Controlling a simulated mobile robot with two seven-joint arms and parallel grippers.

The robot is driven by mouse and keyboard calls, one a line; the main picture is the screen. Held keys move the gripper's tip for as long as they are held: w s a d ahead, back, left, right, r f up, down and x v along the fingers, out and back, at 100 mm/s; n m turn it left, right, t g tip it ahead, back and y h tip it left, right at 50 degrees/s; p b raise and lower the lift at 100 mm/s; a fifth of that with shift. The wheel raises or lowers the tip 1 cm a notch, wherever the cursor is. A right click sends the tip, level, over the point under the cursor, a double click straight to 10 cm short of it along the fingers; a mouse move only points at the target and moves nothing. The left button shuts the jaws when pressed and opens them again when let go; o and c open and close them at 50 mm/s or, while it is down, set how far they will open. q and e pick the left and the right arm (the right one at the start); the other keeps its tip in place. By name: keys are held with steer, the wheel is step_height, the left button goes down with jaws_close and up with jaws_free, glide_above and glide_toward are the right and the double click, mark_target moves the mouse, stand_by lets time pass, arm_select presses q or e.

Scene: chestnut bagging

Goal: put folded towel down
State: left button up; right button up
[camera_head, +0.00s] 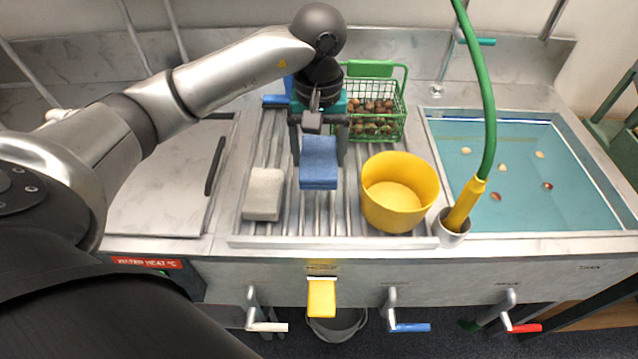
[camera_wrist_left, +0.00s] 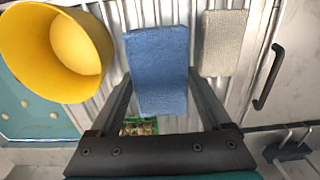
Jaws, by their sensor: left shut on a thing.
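A blue folded towel (camera_head: 319,163) is held in my left gripper (camera_head: 318,150) over the ribbed metal drainboard. In the left wrist view the towel (camera_wrist_left: 158,70) sits between the two fingers of the gripper (camera_wrist_left: 165,95). I cannot tell whether its underside touches the ribs. A light grey folded cloth or block (camera_head: 264,194) lies on the drainboard to the left of the towel and also shows in the left wrist view (camera_wrist_left: 222,42). My right gripper does not show in either view.
A yellow bucket (camera_head: 400,192) stands right of the towel. A green wire basket of chestnuts (camera_head: 372,110) stands behind it. A water basin (camera_head: 525,170) with several floating pieces and a green hose (camera_head: 487,110) are at right. Bare drainboard (camera_head: 345,215) lies in front of the towel.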

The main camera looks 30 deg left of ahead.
mark_target(318, 156)
arm_select(q)
steer(key=shift+f+b, duration=0.4)
steer(key=shift+f, duration=3.55)
steer(key=shift+f, duration=0.25)
steer(key=o, duration=1.2)
steer(key=shift+r, duration=0.1)
steer(key=shift+r, duration=0.1)
steer(key=shift+w+r, duration=0.1)
steer(key=shift+r, duration=0.25)
step_height(318, 156, up, 11)
steer(key=shift+r+p, duration=0.2)
steer(key=shift+p, duration=0.45)
